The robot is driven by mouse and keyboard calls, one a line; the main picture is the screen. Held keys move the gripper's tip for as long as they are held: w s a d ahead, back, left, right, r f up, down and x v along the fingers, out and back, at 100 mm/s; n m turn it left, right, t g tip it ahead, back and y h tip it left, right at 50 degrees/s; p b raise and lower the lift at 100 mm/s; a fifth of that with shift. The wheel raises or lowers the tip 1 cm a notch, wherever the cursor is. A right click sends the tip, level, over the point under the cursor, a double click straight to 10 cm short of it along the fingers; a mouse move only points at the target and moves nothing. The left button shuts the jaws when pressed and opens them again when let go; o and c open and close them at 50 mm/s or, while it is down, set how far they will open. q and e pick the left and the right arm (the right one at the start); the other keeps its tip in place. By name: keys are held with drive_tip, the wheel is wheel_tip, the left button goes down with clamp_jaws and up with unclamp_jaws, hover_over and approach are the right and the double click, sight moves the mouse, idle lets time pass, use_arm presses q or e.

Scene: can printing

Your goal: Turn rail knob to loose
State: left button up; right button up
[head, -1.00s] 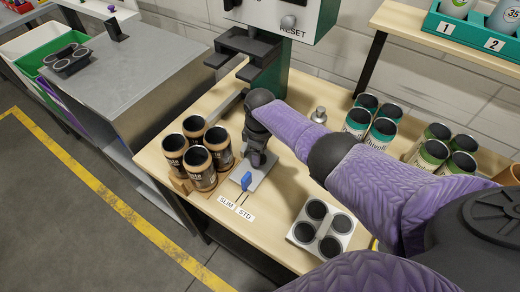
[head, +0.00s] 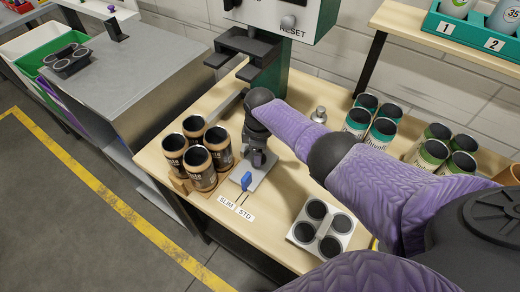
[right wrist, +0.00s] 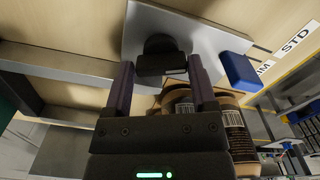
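The grey rail plate (head: 262,178) lies on the wooden table and also shows in the right wrist view (right wrist: 205,35). A dark rail knob (right wrist: 160,58) stands on it. A blue block (head: 246,181) sits at the plate's front edge, behind the SLIM and STD labels (head: 235,208). My right gripper (right wrist: 160,68) is over the plate with its fingers apart, one to each side of the knob, with gaps showing. I cannot tell how far the fingertips reach past the knob. In the head view the wrist hides much of this. My left gripper is not in view.
Several brown cans (head: 201,168) stand close left of the plate. A grey holder (head: 320,232) with dark cups is at the front right. Teal cans (head: 381,132) and green cans (head: 434,148) stand at the right. The green press (head: 268,75) rises behind.

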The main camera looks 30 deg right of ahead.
drive_tip(key=shift+o, duration=0.3)
wheel_tip(320, 180, up, 10)
drive_tip(key=p, duration=0.4)
drive_tip(key=shift+p, duration=0.3)
